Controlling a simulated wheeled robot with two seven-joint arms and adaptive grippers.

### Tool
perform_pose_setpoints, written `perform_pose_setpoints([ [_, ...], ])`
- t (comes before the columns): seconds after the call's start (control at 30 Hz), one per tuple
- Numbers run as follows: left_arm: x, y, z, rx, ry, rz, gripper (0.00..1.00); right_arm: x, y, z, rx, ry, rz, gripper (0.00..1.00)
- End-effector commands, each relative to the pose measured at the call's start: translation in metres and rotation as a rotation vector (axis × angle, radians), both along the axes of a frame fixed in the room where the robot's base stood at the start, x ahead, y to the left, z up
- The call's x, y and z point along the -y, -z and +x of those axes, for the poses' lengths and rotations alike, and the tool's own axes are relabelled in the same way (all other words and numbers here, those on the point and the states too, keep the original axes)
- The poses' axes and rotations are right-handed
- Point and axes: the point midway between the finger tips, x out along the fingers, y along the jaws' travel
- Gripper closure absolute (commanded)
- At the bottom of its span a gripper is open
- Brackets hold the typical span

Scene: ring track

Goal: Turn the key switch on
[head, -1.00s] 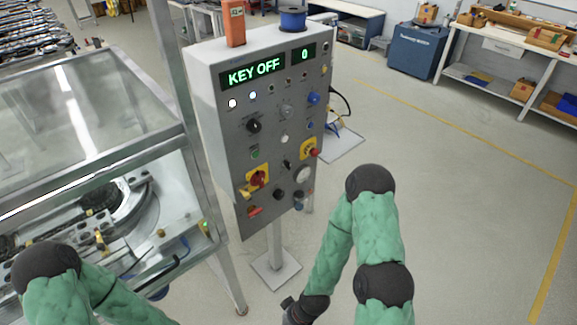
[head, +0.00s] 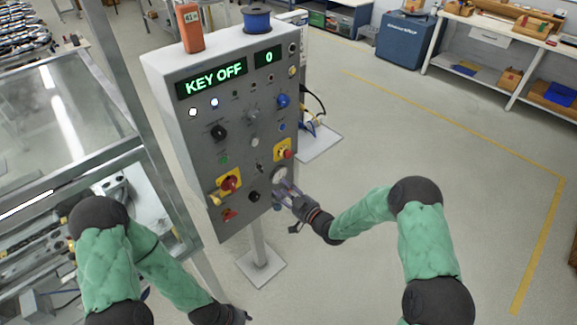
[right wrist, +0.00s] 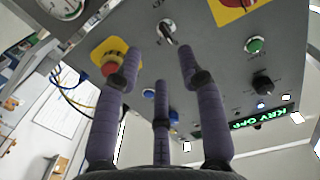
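The grey control panel (head: 187,150) stands on a post and its display (head: 212,79) reads KEY OFF. The small key switch (head: 259,168) is low on the panel, left of the yellow-backed red button (head: 286,151). In the right wrist view the key switch (right wrist: 167,33) shows beyond the fingertips, roughly centred between them. My right gripper (head: 281,189) is in front of the panel's lower right, by the white gauge (head: 280,175). In the right wrist view its fingers (right wrist: 160,62) are spread and empty. My left gripper (head: 232,315) is at the bottom edge, mostly out of sight.
A glass-sided machine (head: 60,110) stands left of the panel. A blue spool (head: 257,18) and an orange device (head: 190,28) top the panel. The floor at right is clear.

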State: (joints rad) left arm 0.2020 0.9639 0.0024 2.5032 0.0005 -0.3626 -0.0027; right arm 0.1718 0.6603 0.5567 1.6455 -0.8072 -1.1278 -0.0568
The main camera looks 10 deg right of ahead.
Motion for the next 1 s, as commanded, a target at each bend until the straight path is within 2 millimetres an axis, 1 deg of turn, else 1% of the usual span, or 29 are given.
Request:
perform_pose_setpoints([
  [0.03, 0.000, -0.001, 0.000, 0.000, -0.001, 0.000, 0.60, -0.002, -0.007, 0.002, 0.030, -0.012, 0.002, 0.60],
  [0.13, 0.000, -0.001, 0.000, 0.000, -0.001, 0.000, 0.60, -0.005, -0.014, 0.005, 0.059, -0.023, 0.002, 0.60],
  [0.27, 0.000, 0.001, 0.000, 0.000, -0.001, 0.000, 0.60, -0.012, -0.014, 0.014, 0.060, -0.025, 0.002, 0.60],
  [0.6, 0.000, 0.005, 0.000, 0.000, -0.001, 0.000, 0.60, -0.046, -0.013, 0.062, 0.059, -0.023, 0.002, 0.60],
  [0.7, 0.000, 0.006, 0.000, 0.000, -0.001, 0.000, 0.60, -0.055, -0.013, 0.073, 0.058, -0.023, 0.002, 0.60],
  [0.8, 0.000, 0.007, 0.000, 0.000, -0.001, 0.000, 0.60, -0.060, -0.013, 0.082, 0.058, -0.022, 0.002, 0.60],
  [1.0, 0.000, 0.008, 0.000, 0.000, -0.001, 0.000, 0.60, -0.066, -0.014, 0.091, 0.058, -0.021, 0.002, 0.60],
])
